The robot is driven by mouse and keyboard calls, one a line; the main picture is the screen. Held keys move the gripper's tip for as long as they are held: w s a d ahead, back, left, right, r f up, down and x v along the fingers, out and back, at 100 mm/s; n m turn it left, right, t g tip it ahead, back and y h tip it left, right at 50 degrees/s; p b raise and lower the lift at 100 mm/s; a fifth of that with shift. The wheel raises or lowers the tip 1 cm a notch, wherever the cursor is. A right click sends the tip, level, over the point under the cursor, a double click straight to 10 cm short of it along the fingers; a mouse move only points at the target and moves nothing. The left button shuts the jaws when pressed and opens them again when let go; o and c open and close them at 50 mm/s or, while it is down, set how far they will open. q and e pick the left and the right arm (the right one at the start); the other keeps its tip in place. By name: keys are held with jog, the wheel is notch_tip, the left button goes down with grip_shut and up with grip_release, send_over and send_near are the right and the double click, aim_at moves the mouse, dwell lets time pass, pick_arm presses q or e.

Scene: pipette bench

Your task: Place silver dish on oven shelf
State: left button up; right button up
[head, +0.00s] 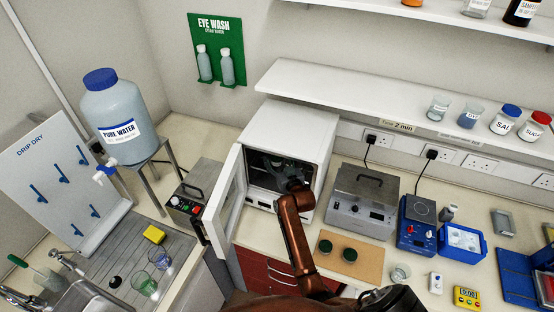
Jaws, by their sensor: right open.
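The white oven (296,128) stands on the bench against the back wall with its glazed door (228,200) swung open to the left. My right gripper (277,168) reaches through the opening into the dark oven interior. It is open, though its fingertips are small and dark against the cavity. The shelf is mostly hidden in shadow and behind the gripper. I cannot make out the silver dish clearly, in the oven or on the bench. My left gripper is not in view.
A brown board (373,272) with two dark round pots lies right of my arm. A grey lidded bath (362,194) and a blue hotplate (417,222) stand right of the oven. A control box (190,207) sits left of the door. A wall shelf (330,90) runs above.

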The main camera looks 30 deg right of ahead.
jog(key=shift+r, duration=0.1)
jog(key=b+v, duration=0.2)
jog(key=v, duration=1)
jog(key=shift+c, duration=0.6)
dwell(0.4)
